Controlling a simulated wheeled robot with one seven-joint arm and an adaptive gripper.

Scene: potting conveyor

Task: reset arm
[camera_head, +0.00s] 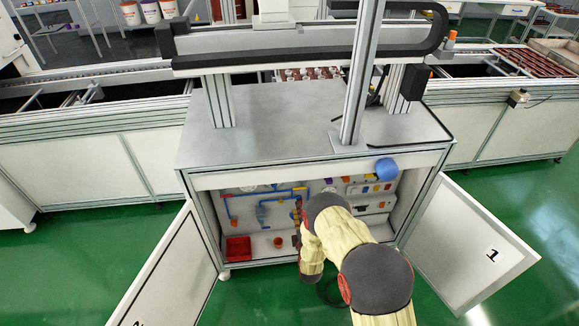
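My arm, in a cream cover with dark grey joints, reaches from the lower right toward the open cabinet (188,235) under the machine. It bends at a dark joint in front of the cabinet opening, and a link drops from there toward the cabinet's lower edge. I cannot make out my gripper; it seems hidden by the arm or the cabinet. Whether it is open or holds anything does not show.
The cabinet doors stand open: the left door (160,265) and the right door (468,240), marked 1. A blue ball-like knob (387,169) sits at the upper right. Green floor lies clear between.

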